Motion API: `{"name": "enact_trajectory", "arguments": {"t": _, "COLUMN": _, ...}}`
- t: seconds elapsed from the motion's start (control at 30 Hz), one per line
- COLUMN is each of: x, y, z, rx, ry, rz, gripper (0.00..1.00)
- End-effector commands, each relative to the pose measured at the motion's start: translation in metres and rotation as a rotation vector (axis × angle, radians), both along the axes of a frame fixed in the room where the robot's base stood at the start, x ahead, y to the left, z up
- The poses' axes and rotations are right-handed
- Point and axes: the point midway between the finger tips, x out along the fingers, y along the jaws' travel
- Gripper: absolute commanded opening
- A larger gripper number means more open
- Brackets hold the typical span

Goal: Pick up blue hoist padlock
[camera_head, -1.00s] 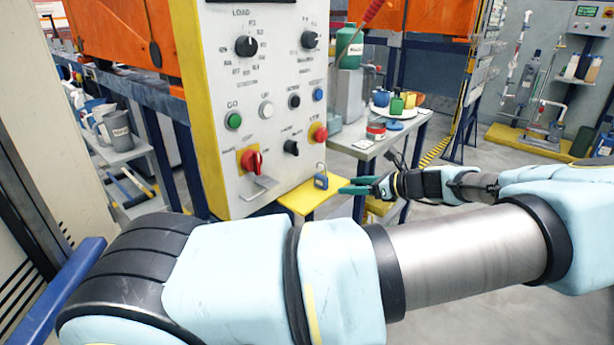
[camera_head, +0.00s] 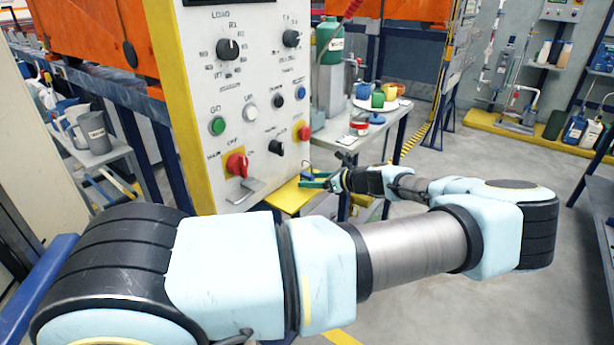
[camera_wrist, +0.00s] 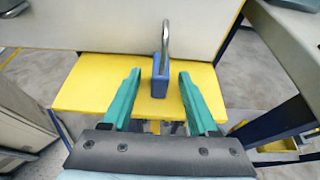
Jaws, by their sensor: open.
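The blue hoist padlock (camera_wrist: 160,76) stands upright on a small yellow shelf (camera_wrist: 78,97), its silver shackle pointing up, in the wrist view. My gripper (camera_wrist: 159,75) is open, with its green fingers on either side of the padlock's blue body and a gap showing on both sides. In the head view my gripper (camera_head: 303,181) is at the yellow shelf (camera_head: 286,198) below the control panel. The padlock (camera_head: 306,174) is small there and mostly hidden by the gripper.
The white control panel (camera_head: 240,100) with knobs and a red switch (camera_head: 237,164) rises behind the shelf. A side table (camera_head: 330,138) with a red tin (camera_head: 359,126) and colored pots stands to the right. A grey jug (camera_head: 92,133) is at the left.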

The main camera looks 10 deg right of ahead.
Motion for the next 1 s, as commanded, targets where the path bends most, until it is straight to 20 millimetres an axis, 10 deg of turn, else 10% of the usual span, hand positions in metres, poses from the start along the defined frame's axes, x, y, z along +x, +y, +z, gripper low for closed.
{"name": "enact_trajectory", "arguments": {"t": 0.37, "x": 0.0087, "y": 0.0076, "z": -0.0051, "rx": -0.002, "ry": 0.0, "rz": -0.001, "gripper": 0.6}}
{"name": "enact_trajectory", "arguments": {"t": 1.0, "x": 0.0084, "y": 0.0076, "z": -0.0048, "rx": -0.002, "ry": 0.0, "rz": -0.001, "gripper": 0.0}}
